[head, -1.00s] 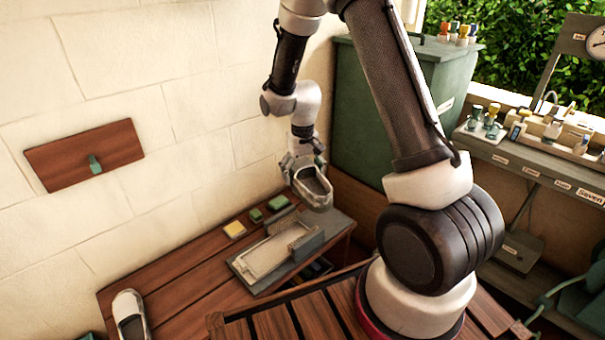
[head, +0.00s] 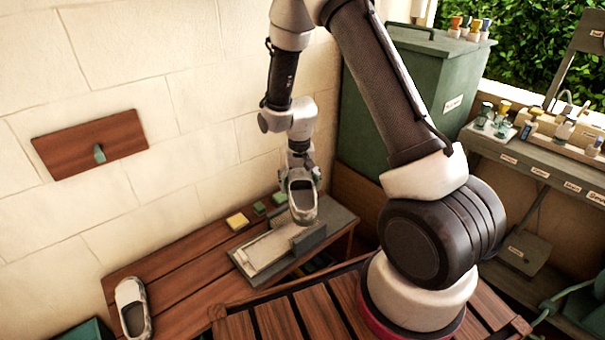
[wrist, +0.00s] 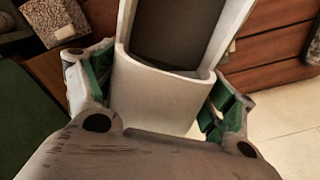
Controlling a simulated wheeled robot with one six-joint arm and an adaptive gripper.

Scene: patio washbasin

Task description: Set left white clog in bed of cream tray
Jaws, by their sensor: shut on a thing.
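My gripper (wrist: 160,92) is shut on a white clog (head: 303,213) with a dark inside. It also fills the middle of the wrist view (wrist: 150,85), between the green finger pads. In the head view the clog hangs tilted, toe end down, in front of the right part of the cream tray (head: 262,254). I cannot tell whether it touches the tray. The tray lies in a grey frame on the wooden bench, and its left part shows empty. A second white clog (head: 133,310) lies on the bench at the left.
Yellow (head: 237,221) and green blocks (head: 259,208) lie behind the tray. A green cabinet (head: 405,110) stands at the right, beyond my arm. A wooden wall panel with a hook (head: 90,145) is at the left. The bench (head: 190,265) is bare between the second clog and the tray.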

